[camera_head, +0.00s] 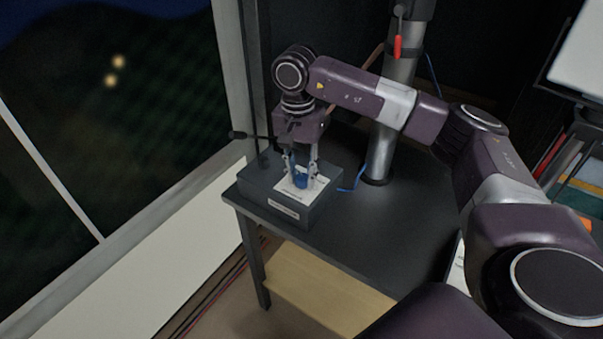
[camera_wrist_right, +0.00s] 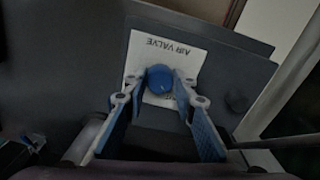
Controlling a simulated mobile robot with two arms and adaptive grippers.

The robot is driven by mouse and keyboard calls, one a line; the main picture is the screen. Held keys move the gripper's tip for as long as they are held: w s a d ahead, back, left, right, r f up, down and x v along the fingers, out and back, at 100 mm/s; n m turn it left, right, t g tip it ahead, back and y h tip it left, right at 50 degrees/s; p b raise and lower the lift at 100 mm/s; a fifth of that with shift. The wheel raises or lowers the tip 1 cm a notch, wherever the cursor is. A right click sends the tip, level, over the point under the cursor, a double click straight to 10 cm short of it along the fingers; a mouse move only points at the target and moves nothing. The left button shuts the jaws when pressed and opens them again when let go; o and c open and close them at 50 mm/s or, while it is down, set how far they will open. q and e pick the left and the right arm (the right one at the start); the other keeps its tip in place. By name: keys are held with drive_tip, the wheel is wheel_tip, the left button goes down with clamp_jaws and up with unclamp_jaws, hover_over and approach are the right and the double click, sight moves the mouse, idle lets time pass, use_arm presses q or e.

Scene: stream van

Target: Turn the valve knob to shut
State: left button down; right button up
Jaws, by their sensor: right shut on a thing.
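The valve knob (camera_head: 300,180) is blue and sits on a white label plate (camera_head: 287,191) on top of a dark box (camera_head: 321,208). In the right wrist view the knob (camera_wrist_right: 158,80) is round, and the plate (camera_wrist_right: 185,52) reads "AIR VALVE" upside down. My right gripper (camera_head: 301,178) points down over the box, with its fingers on either side of the knob. In the right wrist view its fingertips (camera_wrist_right: 158,92) are closed on the knob's sides. The knob's exact turn angle is hard to read. My left gripper is not in view.
The box stands on a dark table (camera_head: 390,240) beside a window wall. A metal post (camera_head: 383,150) rises behind it, with a blue cable (camera_head: 352,181) near its foot. A pale wooden shelf (camera_head: 325,290) lies below the tabletop. The table right of the box is bare.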

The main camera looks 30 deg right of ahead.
sight(299, 177)
drive_tip(key=shift+r, duration=0.1)
drive_tip(key=o, duration=1.2)
drive_tip(key=shift+c, duration=0.2)
wheel_tip(299, 177, up, 12)
drive_tip(key=shift+w, duration=0.2)
drive_tip(key=shift+a, duration=0.15)
